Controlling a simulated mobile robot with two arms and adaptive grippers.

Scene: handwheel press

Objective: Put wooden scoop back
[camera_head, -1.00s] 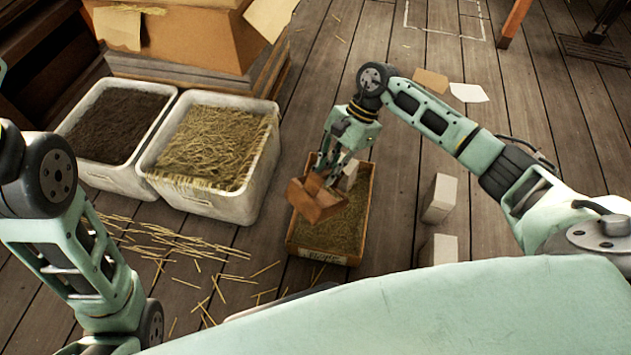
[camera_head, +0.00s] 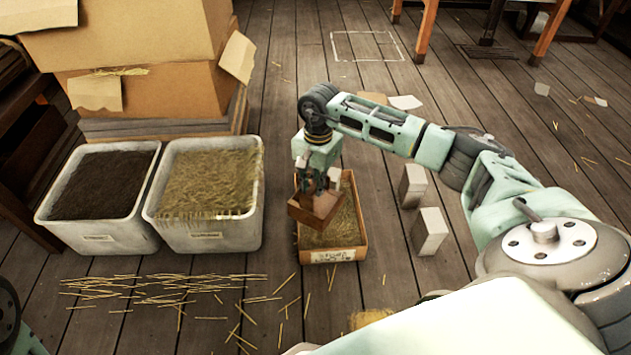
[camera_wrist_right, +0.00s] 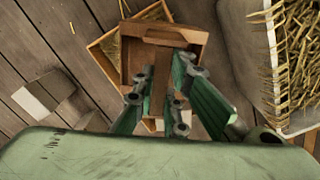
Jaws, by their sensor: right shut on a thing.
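My right gripper (camera_head: 318,184) is shut on the wooden scoop (camera_head: 314,210), a brown box-shaped scoop, and holds it at the left side of a shallow wooden tray (camera_head: 361,232). The tray holds straw-coloured chaff and has a paper label on its front. In the right wrist view the scoop (camera_wrist_right: 165,50) lies in front of the fingers (camera_wrist_right: 160,92) and overlaps the tray (camera_wrist_right: 104,62). I cannot tell whether the scoop touches the tray. The scoop's handle is mostly hidden by the fingers. My left gripper is out of view; only a bit of that arm shows at the lower left.
A white bin of straw (camera_head: 207,235) and a white bin of dark soil (camera_head: 105,233) stand left of the tray. Cardboard boxes (camera_head: 150,100) are stacked behind them. Two pale blocks (camera_head: 429,230) stand right of the tray. Loose straw (camera_head: 160,288) litters the floor in front.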

